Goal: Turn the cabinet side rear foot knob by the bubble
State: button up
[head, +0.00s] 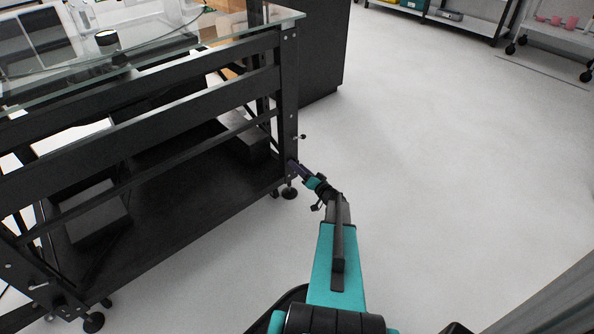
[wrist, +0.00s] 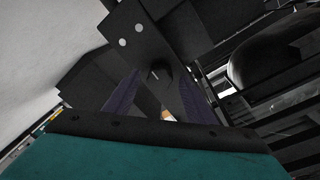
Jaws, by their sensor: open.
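The black-framed turntable table (head: 150,110) with a glass top stands on the left in the head view. Its near right leg (head: 288,100) ends in a round black foot (head: 289,192). A small dark knob (head: 302,137) sticks out from this leg above my gripper (head: 294,168), whose tips are close to the leg. In the wrist view, my gripper (wrist: 157,72) has its two purple fingers apart. A small dark knob (wrist: 154,74) on a dark surface shows between the fingertips; I cannot tell whether they touch it. No bubble can be made out.
A black cabinet (head: 315,55) stands just behind the table's right end. Another foot (head: 92,322) of the table is at the lower left. The pale floor (head: 430,150) to the right is clear. Wheeled shelves (head: 560,35) stand at the far right.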

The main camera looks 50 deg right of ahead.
jog(key=shift+w, duration=0.2)
jog(key=c, duration=0.9)
jog(key=shift+s+a, duration=0.1)
jog(key=shift+a, duration=0.35)
jog(key=shift+c, duration=0.7)
jog(key=shift+d, duration=0.4)
jog(key=shift+n, duration=0.3)
